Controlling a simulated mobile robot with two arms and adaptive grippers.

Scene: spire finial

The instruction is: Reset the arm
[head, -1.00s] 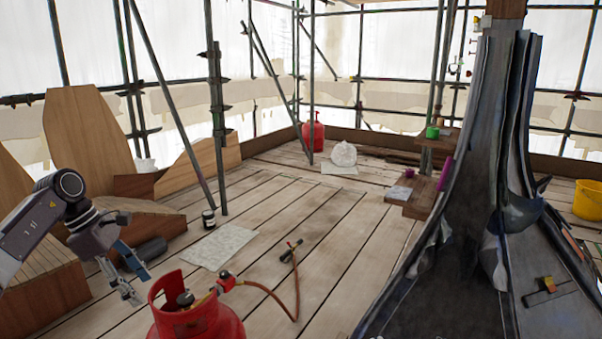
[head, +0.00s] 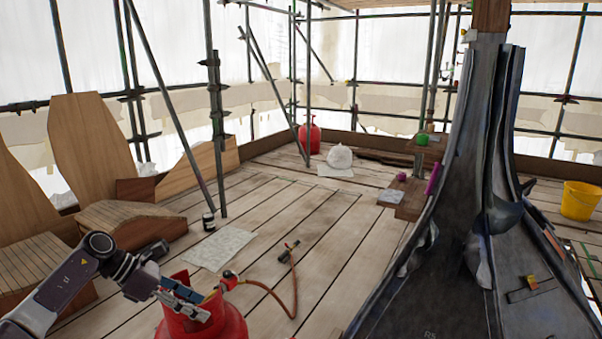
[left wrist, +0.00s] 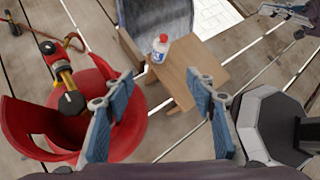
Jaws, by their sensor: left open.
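My left arm comes in from the lower left in the head view. Its gripper (head: 194,298) points right, in front of or above the open red collar of the gas cylinder (head: 228,326); I cannot tell if they touch. In the left wrist view the blue-padded fingers (left wrist: 161,105) are spread with nothing between them. The red cylinder (left wrist: 110,75) lies beyond and left of them there. A jointed grey metal part (left wrist: 288,14) at that view's upper right looks like my right gripper, but its jaws are unclear. The right gripper is not seen in the head view.
A hose with a torch (head: 288,250) lies on the plank floor. A dark jar (head: 208,221) stands by a pale sheet (head: 218,248). The leaded spire (head: 460,210) fills the right. A white bottle (left wrist: 160,48) stands near wooden boards.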

